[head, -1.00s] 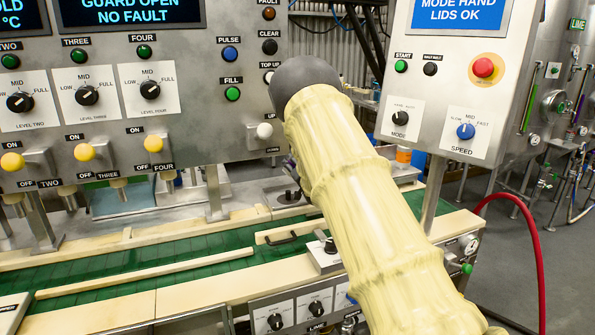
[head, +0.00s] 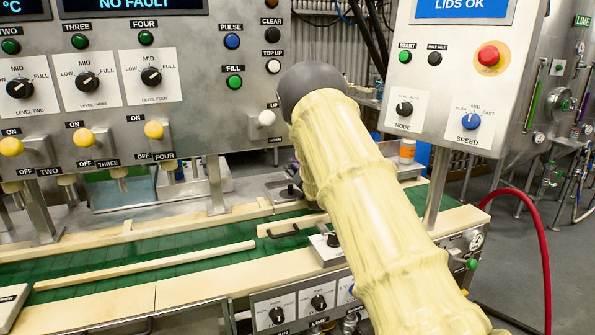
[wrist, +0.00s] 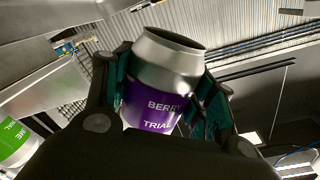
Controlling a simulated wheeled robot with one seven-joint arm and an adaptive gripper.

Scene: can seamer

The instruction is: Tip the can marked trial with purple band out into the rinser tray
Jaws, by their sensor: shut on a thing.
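The can with the purple band (wrist: 153,102), lettered BERRY and TRIAL, is between the fingers of my gripper (wrist: 160,90) in the wrist view. The fingers press on both sides of it. The can leans slightly, with its open silver rim toward the top of the picture; its inside is dark and I cannot see its contents. In the head view my cream-sleeved arm hides most of the gripper and can. I cannot pick out the rinser tray for certain; a bluish tray (head: 120,193) lies under the filling heads at the left.
A green conveyor (head: 190,258) with pale rails runs below the filler panel (head: 190,100). A control box (head: 455,85) stands right of my arm. An orange-labelled container (head: 406,152) stands behind the arm. A green-labelled object (wrist: 14,140) shows at the wrist view's left edge.

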